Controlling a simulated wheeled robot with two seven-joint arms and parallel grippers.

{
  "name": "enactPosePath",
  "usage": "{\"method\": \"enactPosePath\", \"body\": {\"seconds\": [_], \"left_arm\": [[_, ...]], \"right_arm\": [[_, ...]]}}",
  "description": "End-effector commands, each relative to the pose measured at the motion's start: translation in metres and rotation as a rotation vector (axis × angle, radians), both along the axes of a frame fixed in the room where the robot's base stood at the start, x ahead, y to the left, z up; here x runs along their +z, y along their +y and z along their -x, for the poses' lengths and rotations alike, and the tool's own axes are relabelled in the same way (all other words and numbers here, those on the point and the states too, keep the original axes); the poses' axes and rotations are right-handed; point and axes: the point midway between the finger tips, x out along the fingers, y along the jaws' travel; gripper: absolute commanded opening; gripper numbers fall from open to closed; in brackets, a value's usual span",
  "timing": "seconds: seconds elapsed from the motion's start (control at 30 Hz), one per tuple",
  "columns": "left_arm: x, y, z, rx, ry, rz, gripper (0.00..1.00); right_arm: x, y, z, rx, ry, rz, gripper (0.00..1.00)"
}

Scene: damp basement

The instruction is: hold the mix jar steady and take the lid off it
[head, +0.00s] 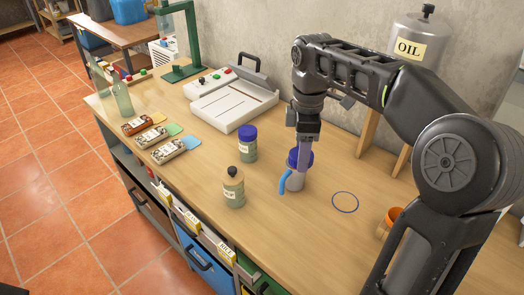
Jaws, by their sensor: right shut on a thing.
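A greenish jar (233,190) with a pale label, a tan cap and a black knob (232,171) stands upright near the front edge of the bench; its label is too small to read surely, so I cannot tell if it is the mix jar. Behind it stands a similar labelled jar (248,148) with a blue lid (247,132). My right gripper (303,153) points down and is shut at the top of a pale container (295,183) with a blue top and light-blue handle, apart from both jars. The fingers partly hide that top. My left gripper is out of view.
A white tray-like device (232,108) with a black handle stands behind the jars. Several labelled packets (168,150) lie at left, near glass bottles (122,100). An OIL tank (412,42) stands behind my arm.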

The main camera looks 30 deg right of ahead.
Motion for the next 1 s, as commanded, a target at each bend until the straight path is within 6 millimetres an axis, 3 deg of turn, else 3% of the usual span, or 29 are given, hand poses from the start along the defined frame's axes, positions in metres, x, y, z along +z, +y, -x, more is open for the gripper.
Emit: {"method": "enactPosePath", "body": {"seconds": [0.47, 0.67, 0.77, 1.0], "left_arm": [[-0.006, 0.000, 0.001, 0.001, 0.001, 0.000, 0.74], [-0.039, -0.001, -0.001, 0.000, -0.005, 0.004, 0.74], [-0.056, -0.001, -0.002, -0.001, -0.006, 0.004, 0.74], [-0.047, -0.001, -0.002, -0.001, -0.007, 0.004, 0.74]], "right_arm": [[-0.004, -0.002, 0.002, 0.020, 0.000, 0.001, 0.04], [-0.039, -0.002, 0.002, 0.019, 0.000, 0.001, 0.04], [-0.066, -0.002, 0.003, 0.019, 0.004, 0.000, 0.04], [-0.116, -0.001, 0.003, 0.020, 0.004, 0.000, 0.04]]}}
